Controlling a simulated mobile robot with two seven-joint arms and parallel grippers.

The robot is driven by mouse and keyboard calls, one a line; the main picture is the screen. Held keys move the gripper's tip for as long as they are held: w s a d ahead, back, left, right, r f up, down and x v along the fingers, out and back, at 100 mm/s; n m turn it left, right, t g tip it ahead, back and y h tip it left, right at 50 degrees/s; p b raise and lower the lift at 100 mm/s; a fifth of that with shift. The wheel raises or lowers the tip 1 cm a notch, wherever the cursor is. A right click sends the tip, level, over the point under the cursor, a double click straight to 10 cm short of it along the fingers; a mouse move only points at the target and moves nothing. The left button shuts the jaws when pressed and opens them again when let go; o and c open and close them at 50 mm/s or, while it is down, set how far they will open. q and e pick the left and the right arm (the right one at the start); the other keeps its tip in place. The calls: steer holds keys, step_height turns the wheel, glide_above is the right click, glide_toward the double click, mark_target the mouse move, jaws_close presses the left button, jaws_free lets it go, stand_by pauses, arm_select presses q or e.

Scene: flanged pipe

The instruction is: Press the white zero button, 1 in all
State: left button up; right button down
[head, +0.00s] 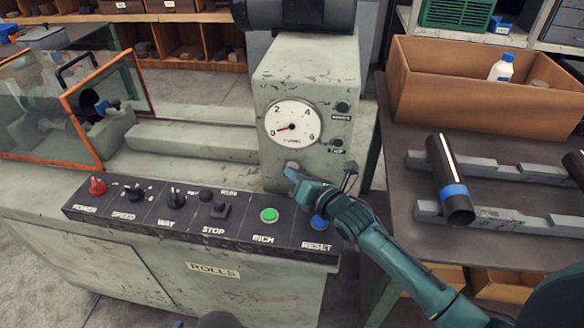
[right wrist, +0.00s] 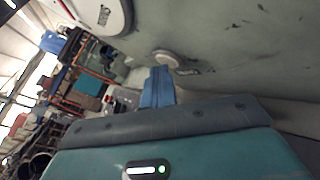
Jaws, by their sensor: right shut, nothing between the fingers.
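The white zero button (head: 292,165) is on the front of the grey-green column, just below the round gauge (head: 292,124). The gauge's red needle points close to 0. My right gripper (head: 290,174) is shut and empty, its blue fingertips right by the button in the head view. In the right wrist view the pale round button (right wrist: 165,58) is just beyond the shut blue fingers (right wrist: 158,84). I cannot tell whether they touch it. A blue sliver and a dark shape at the bottom edge of the head view may be my left gripper; its fingers cannot be made out.
The sloping panel carries a red power knob (head: 97,186), a green button (head: 269,215) and a blue reset button (head: 319,222) under my right arm. At right a table holds a wooden box (head: 440,99) and a dark pipe (head: 447,165) on grey rails. An orange-framed guard (head: 80,135) is at left.

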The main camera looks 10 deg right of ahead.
steer(key=shift+s+a+r+p, duration=0.1)
steer(key=shift+s+a+p, duration=0.1)
steer(key=shift+s+p, duration=0.35)
steer(key=shift+s+a, duration=0.1)
steer(key=shift+s, duration=0.15)
steer(key=shift+s+a+p, duration=0.3)
steer(key=shift+s+p, duration=0.15)
steer(key=shift+s, duration=0.3)
steer(key=shift+s+a+p, duration=0.3)
steer(key=shift+s+p, duration=0.1)
steer(key=shift+s, duration=0.3)
steer(key=shift+s+a+p, duration=0.3)
steer(key=shift+s+a, duration=0.05)
steer(key=shift+s, duration=0.5)
steer(key=shift+s, duration=0.1)
